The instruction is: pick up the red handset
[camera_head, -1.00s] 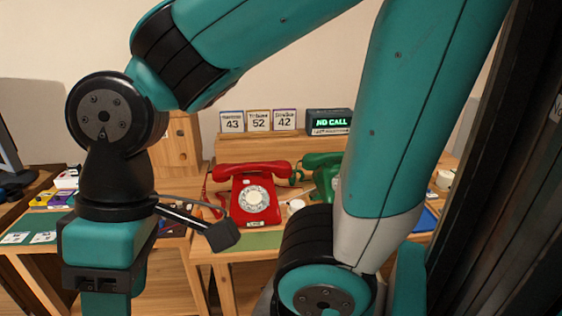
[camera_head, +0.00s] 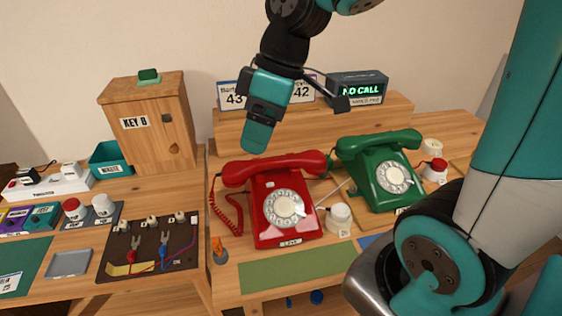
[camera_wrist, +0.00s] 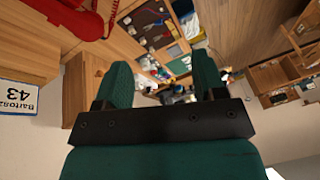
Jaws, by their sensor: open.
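The red handset (camera_head: 275,168) lies across the top of the red dial phone (camera_head: 283,212) on the wooden desk. A coiled red cord (camera_head: 226,210) hangs at its left. My gripper (camera_head: 255,142) is above and slightly left of the handset's middle, pointing down, and looks apart from it. In the wrist view my gripper (camera_wrist: 165,78) shows two green fingers spread apart with nothing between them. Part of the red phone (camera_wrist: 70,18) shows at the upper left of the wrist view.
A green phone (camera_head: 385,175) stands to the right, with a white knob (camera_head: 339,216) between. Behind are a wooden shelf (camera_head: 225,124), number cards and a NO CALL display (camera_head: 357,89). A KEY B box (camera_head: 150,124) stands at the left. The green mat (camera_head: 295,267) in front is bare.

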